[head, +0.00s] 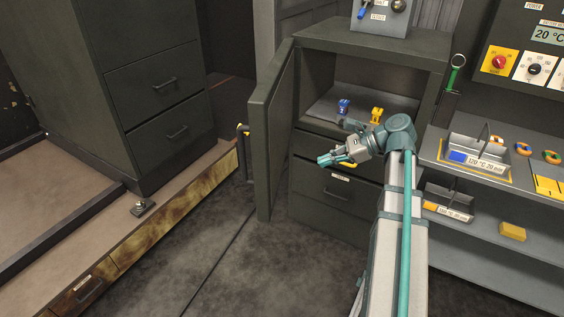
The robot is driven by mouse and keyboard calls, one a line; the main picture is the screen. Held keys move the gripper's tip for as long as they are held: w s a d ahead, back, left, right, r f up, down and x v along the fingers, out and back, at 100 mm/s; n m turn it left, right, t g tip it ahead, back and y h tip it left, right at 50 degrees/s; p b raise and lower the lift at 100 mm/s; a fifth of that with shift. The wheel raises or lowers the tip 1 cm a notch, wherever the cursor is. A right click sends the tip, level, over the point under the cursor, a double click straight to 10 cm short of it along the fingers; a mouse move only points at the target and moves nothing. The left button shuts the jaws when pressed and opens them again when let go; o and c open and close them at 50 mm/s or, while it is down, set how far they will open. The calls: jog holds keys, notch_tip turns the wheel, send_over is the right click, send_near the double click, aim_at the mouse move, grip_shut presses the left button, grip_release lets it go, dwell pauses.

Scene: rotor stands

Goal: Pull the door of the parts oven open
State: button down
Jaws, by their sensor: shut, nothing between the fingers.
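A dark grey-green cabinet (363,42) stands at the centre of the head view, and its hinged door (264,150) stands wide open to the left. This is the only hinged door I can make out, but no label in view names it as the parts oven. A yellow and black handle (242,131) shows at the door's left side. The open compartment holds a blue part (343,106) and a yellow part (377,115) on a grey shelf (322,110). My gripper (321,160) is shut and empty in front of the cabinet, right of the door and apart from it.
A control panel reading 20 °C (548,36) is at the upper right. Below it, a shelf (480,173) carries a labelled tray (466,148) and coloured rings. A drawer cabinet (150,85) stands on a low platform at left. The floor (215,240) before the door is clear.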

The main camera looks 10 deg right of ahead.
jog(key=m, duration=0.1)
jog(key=m+p, duration=0.1)
jog(key=p, duration=0.2)
send_near(269, 172)
notch_tip(269, 172, down, 3)
jog(key=a, duration=0.3)
jog(key=shift+w+a+m, duration=0.3)
jog(key=shift+w+a, duration=0.25)
jog(key=shift+w, duration=0.25)
